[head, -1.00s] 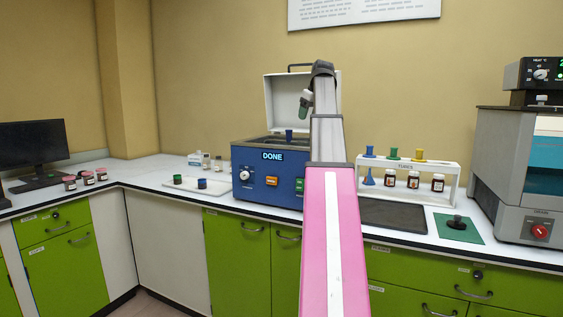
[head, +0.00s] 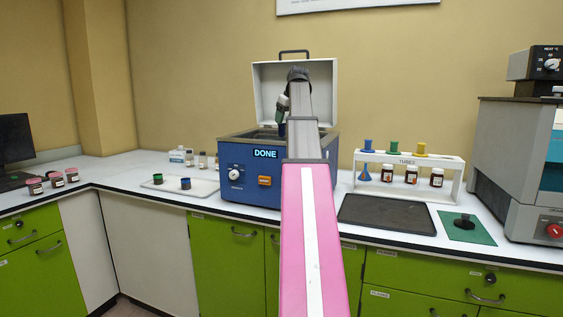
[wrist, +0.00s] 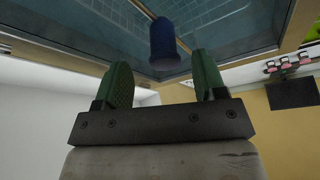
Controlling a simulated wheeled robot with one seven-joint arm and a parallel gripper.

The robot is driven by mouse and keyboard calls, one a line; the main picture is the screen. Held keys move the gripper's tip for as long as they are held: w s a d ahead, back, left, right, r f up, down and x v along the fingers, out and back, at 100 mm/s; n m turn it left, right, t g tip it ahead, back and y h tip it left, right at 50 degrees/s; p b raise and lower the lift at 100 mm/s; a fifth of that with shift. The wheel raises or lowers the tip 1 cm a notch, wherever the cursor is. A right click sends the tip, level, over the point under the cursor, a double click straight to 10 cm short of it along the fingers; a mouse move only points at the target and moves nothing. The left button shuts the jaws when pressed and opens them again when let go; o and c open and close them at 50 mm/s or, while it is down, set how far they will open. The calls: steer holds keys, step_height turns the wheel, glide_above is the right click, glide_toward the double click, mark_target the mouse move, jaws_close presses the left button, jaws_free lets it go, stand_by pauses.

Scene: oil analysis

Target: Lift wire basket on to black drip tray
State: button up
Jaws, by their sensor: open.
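The wire basket (wrist: 105,22) shows in the wrist view as a fine grid inside the bath, with a blue grip (wrist: 162,42) on a thin rod. In the head view only the grip (head: 282,130) shows, at the bath's opening; my arm hides part of the bath. My gripper (wrist: 161,60) is open, its two green fingers on either side of the line to the blue grip, which is near the fingertips. I cannot tell whether it is between them. In the head view my gripper (head: 283,104) is just above the grip. The black drip tray (head: 388,213) lies empty on the counter.
The blue bath (head: 235,190) reads DONE, its white lid (head: 318,90) raised behind my gripper. A white rack (head: 452,178) with funnels and jars stands behind the drip tray. A green mat (head: 470,232) and a grey machine (head: 505,150) are to the right.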

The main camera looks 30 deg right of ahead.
mark_target(282, 128)
steer(key=x, duration=0.5)
steer(key=shift+a, duration=0.2)
steer(key=shift+c, duration=0.3)
jaws_close()
steer(key=shift+r, duration=0.15)
step_height(282, 128, up, 18)
